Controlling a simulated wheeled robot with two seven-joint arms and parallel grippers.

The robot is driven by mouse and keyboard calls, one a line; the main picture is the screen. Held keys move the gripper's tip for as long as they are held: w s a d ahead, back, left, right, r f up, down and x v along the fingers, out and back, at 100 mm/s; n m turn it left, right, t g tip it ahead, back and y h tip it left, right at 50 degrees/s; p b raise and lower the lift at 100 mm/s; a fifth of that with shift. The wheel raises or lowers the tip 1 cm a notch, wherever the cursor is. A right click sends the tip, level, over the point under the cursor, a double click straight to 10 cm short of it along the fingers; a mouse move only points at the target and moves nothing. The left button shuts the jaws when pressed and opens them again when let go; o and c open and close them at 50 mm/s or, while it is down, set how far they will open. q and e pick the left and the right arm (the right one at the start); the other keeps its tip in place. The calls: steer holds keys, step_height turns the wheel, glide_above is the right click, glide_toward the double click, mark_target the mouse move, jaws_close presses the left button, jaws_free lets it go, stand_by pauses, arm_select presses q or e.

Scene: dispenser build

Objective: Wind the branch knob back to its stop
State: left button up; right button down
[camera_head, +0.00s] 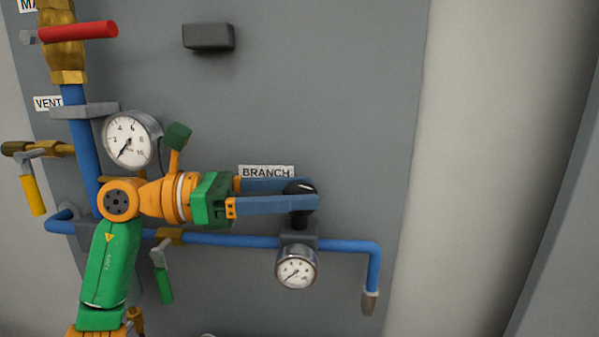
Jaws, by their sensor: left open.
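The branch knob (300,187) is a black knob on top of a regulator body (298,238) on the blue pipe, just below and right of the BRANCH label (266,172). My left gripper (308,194) comes in from the left with its two long blue fingers, one on the far side and one on the near side of the knob. The fingers are open. The near finger hides part of the knob, and I cannot tell whether either finger touches it. The branch gauge (296,268) hangs below the knob. My right gripper is not in view.
A larger gauge (132,139) and the VENT label (48,103) are at the left. A red-handled valve (78,31) is at the top left. A yellow lever (33,195) and a green lever (163,285) hang nearby. The grey panel right of the knob is clear.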

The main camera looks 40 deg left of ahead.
arm_select(q)
steer(key=shift+w+d, duration=0.35)
steer(key=shift+w+a+f, duration=0.15)
steer(key=shift+w, duration=0.15)
steer(key=shift+s, duration=0.15)
jaws_close()
steer(key=shift+f+n+t+b, duration=0.15)
steer(key=shift+n+t+b, duration=0.15)
steer(key=shift+b, duration=0.25)
steer(key=n+t+y+b, duration=0.2)
steer(key=y+b, duration=0.1)
steer(key=b, duration=0.1)
steer(key=shift+f, duration=0.15)
steer(key=n+t+y+b, duration=0.1)
steer(key=n+y, duration=0.1)
steer(key=y, duration=0.1)
steer(key=shift+r+t, duration=0.2)
steer(key=shift+t, duration=0.2)
steer(key=shift+r+n+t+y+b, duration=0.1)
steer(key=shift+n+t+y+b, duration=0.3)
steer(key=shift+n+y+b, duration=0.55)
steer(key=shift+n+y, duration=0.25)
steer(key=shift+y, duration=0.4)
